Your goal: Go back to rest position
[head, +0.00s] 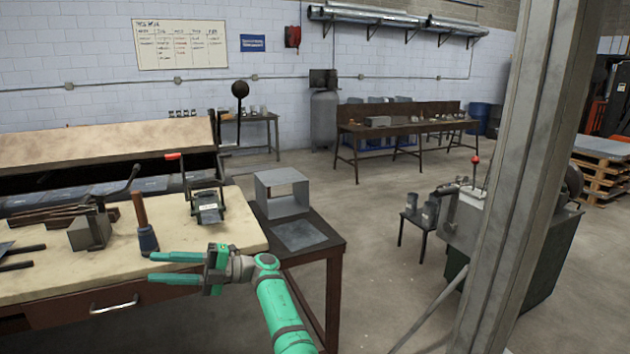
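My gripper (176,268) is green and stands at the front right corner of the wooden-topped workbench (215,240). Its two fingers point left and are spread apart, with nothing between them. My arm comes in from the bottom of the picture. A mallet (147,238) with a brown handle stands upright on the bench, just beyond the upper finger. I cannot tell whether the finger touches it.
A dark side table (320,244) holds an open square duct piece (282,190) and a flat metal sheet (299,235). A clamp-like tool (207,205) and a metal block (89,231) lie on the bench. A grey pillar (520,180) stands right.

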